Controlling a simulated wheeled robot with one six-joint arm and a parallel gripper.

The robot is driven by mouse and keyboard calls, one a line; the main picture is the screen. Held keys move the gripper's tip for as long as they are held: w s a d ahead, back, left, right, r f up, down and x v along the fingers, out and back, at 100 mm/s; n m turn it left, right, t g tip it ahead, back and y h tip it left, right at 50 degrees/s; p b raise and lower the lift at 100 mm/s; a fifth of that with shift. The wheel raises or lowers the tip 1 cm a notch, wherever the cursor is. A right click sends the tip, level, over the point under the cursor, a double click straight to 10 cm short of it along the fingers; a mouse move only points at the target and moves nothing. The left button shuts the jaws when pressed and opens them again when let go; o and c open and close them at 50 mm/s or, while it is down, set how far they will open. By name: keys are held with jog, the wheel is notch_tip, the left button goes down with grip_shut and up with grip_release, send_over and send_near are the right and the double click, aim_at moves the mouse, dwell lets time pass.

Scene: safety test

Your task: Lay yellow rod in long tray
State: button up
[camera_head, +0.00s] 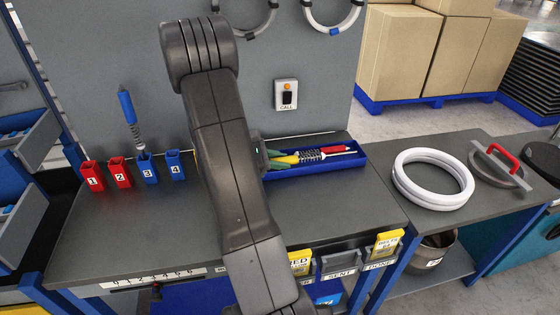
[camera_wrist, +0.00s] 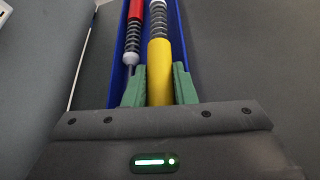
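The yellow rod (camera_head: 289,159), with a dark spring section, lies along the long blue tray (camera_head: 325,171) at the back of the bench. My gripper (camera_head: 275,159) is at the tray's left end. In the wrist view, its green fingers (camera_wrist: 160,85) lie along both sides of the yellow rod (camera_wrist: 160,62) and look pressed against it. A red rod (camera_wrist: 136,12) with a spring and a pale end lies beside it in the tray (camera_wrist: 177,30); it also shows in the head view (camera_head: 335,149). My arm hides part of the tray's left end.
Red and blue numbered holders (camera_head: 118,172) stand at the back left; a blue spring rod (camera_head: 127,107) stands in holder 3. White rings (camera_head: 433,179) and a red-handled tool (camera_head: 501,166) lie on the right bench.

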jog(key=shift+o, duration=0.7)
notch_tip(320, 180, up, 10)
jog(key=shift+p, duration=0.5)
notch_tip(320, 180, down, 9)
jog(key=shift+r+b, duration=0.2)
jog(key=shift+b, duration=0.1)
jog(key=shift+s+f, duration=0.15)
jog(key=shift+f, duration=0.25)
jog(key=shift+f, duration=0.1)
